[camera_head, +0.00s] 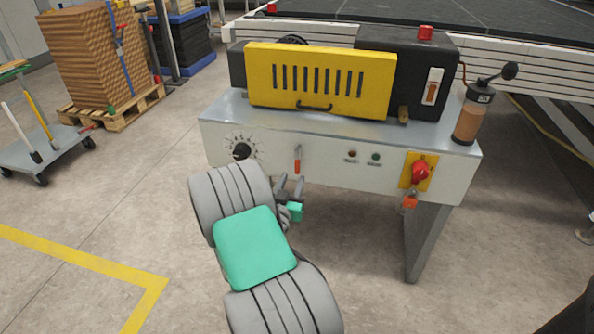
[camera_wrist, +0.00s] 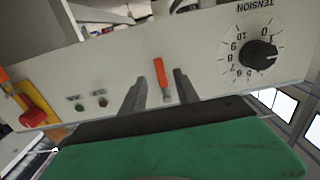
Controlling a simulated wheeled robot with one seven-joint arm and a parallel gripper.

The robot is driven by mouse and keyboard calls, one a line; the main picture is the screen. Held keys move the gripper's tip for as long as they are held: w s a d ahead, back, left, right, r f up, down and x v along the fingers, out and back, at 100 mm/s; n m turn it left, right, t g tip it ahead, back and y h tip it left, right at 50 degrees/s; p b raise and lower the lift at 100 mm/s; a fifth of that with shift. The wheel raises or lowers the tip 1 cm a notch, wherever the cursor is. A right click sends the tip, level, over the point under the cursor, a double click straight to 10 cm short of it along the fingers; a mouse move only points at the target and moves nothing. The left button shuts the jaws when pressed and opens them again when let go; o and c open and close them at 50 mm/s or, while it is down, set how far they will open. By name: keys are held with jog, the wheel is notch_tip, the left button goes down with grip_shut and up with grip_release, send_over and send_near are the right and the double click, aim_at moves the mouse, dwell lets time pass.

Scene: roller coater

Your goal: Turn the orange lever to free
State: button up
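The orange lever (camera_head: 297,166) is on the pale front panel of the roller coater, between the black dial and two small indicator lamps. Its orange handle hangs down from a grey upper end. It also shows in the wrist view (camera_wrist: 159,72), where the picture is upside down. My gripper (camera_head: 291,183) is just below and in front of the lever in the head view. In the wrist view its two fingers (camera_wrist: 158,79) are spread, one on each side of the lever, with gaps showing. The gripper is open and empty. Depth to the lever is hard to tell.
The black tension dial (camera_head: 241,151) is left of the lever. A red switch (camera_head: 420,172) on a yellow plate, with an orange padlock (camera_head: 410,202), is at the right. A yellow guard (camera_head: 320,82) and a bottle (camera_head: 467,122) are on top. Floor in front is clear.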

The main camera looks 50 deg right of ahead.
aim_at(297, 169)
jog(key=x, duration=0.6)
jog(key=shift+w+d+r, duration=0.1)
jog(key=shift+w+d, duration=0.1)
jog(key=shift+d, duration=0.15)
grip_shut()
dwell(1.0)
